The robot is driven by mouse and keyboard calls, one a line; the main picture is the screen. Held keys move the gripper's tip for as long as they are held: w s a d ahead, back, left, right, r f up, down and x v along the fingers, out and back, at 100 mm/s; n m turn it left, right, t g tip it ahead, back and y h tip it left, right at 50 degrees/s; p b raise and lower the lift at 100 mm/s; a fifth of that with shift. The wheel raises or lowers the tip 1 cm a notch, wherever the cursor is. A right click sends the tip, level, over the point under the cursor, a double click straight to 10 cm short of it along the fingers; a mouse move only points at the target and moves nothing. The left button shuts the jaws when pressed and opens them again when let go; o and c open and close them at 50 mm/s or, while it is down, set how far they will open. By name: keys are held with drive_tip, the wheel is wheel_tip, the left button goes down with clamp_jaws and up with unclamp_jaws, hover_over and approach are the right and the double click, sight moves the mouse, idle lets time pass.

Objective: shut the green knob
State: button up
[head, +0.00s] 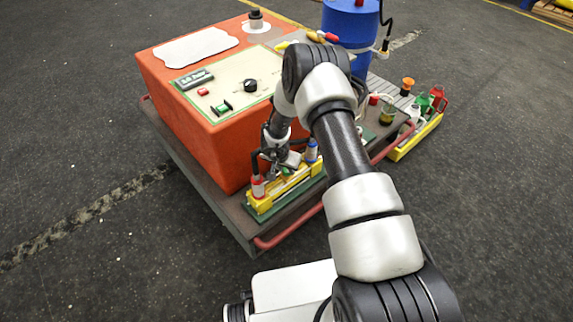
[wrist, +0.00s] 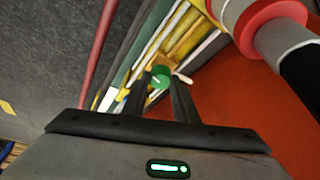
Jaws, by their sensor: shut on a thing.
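The green knob (wrist: 160,78) shows in the wrist view between the tips of my gripper (wrist: 160,95). My gripper is shut on it, one finger on each side. A pale line or pointer shows on the knob's face. The knob sits beside yellow and pale bars of the yellow assembly (head: 262,200). In the head view my gripper (head: 285,168) is down at this assembly, at the front of the orange box, and mostly hides the knob.
The orange box (head: 175,115) with a control panel stands right beside my gripper. A red-and-grey cylinder (wrist: 270,30) is close in the wrist view. A blue barrel (head: 350,20) and a yellow tray (head: 420,135) with small items are farther back. A red rail (head: 290,230) edges the cart.

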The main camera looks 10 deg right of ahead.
drive_tip(key=m+p, duration=0.1)
drive_tip(key=m, duration=0.1)
drive_tip(key=shift+w+m+g+h, duration=0.1)
drive_tip(key=shift+m+g+h, duration=0.2)
drive_tip(key=shift+g, duration=0.1)
drive_tip(key=shift+a+m+g+h+b, duration=0.1)
drive_tip(key=shift+m+g+h+b, duration=0.35)
drive_tip(key=shift+m, duration=1.15)
drive_tip(key=shift+w, duration=0.1)
drive_tip(key=o, duration=1.1)
drive_tip(key=shift+c, duration=0.2)
drive_tip(key=shift+r, duration=0.1)
drive_tip(key=p+v, duration=0.3)
drive_tip(key=v, duration=1.4)
drive_tip(key=shift+r+p, duration=0.2)
drive_tip(key=shift+p, duration=0.15)
drive_tip(key=shift+a, duration=0.1)
